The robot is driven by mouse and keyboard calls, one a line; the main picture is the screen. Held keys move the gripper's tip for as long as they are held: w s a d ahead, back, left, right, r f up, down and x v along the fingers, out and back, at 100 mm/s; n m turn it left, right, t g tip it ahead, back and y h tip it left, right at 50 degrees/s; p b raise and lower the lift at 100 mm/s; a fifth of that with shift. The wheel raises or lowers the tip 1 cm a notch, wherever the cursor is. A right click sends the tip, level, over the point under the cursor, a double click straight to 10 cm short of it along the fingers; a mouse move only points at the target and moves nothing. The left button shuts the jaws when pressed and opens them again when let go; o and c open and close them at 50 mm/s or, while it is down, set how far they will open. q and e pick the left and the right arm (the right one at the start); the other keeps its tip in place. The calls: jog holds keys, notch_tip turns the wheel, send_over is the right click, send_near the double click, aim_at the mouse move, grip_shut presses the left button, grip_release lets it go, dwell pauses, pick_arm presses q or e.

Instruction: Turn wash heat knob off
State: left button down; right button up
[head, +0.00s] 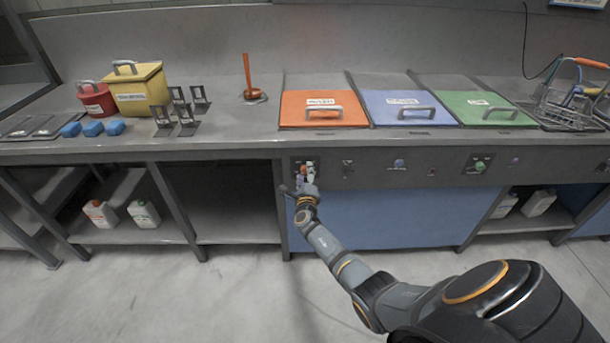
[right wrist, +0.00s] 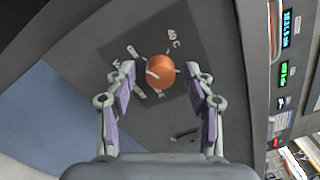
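The round orange knob (right wrist: 160,71) sits on a dark square plate on the front panel. A "40 C" mark shows beside it, with light tick marks around it. In the head view the knob (head: 304,168) is at the left end of the panel, below the orange lid, and is partly hidden by my gripper. My right gripper (right wrist: 160,80) is open, with one purple-padded finger on each side of the knob and a gap showing at both sides. In the head view my right gripper (head: 305,179) is at the panel. My left gripper is not in view.
Orange (head: 322,108), blue (head: 405,107) and green (head: 488,108) lids with handles lie on the counter. A green knob (head: 479,166) and smaller controls are farther right on the panel. A wire basket (head: 570,105) stands at the right. The floor in front is clear.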

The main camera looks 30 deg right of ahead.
jog(key=shift+s, duration=0.1)
jog(key=v, duration=1.1)
jog(key=shift+s+a, duration=0.15)
jog(key=shift+s, duration=0.2)
jog(key=s+a+f+m+g+y+p, duration=0.1)
jog(key=s+f+m+g+y+p, duration=0.2)
jog(key=s+f+m, duration=0.65)
jog(key=s+a+f+m+g+y+p, duration=0.1)
jog(key=s+f+m+g+y+p, duration=0.2)
jog(key=s+f+m, duration=0.7)
jog(key=s+a+f+m+g+y+p, duration=0.1)
jog(key=s+f+m+g, duration=0.1)
jog(key=s+f+m, duration=0.2)
jog(key=s+a+f+m+g+y+p, duration=0.1)
jog(key=s+f+m, duration=0.4)
jog(key=s+m, duration=0.5)
jog(key=s+a+f+m+g+p, duration=0.3)
jog(key=s+m, duration=0.5)
jog(key=s, duration=0.6)
jog(key=shift+a+f+g+y, duration=0.25)
jog(key=shift+f+g+y, duration=0.15)
jog(key=shift+f+g, duration=0.5)
jog(key=shift+r, duration=0.1)
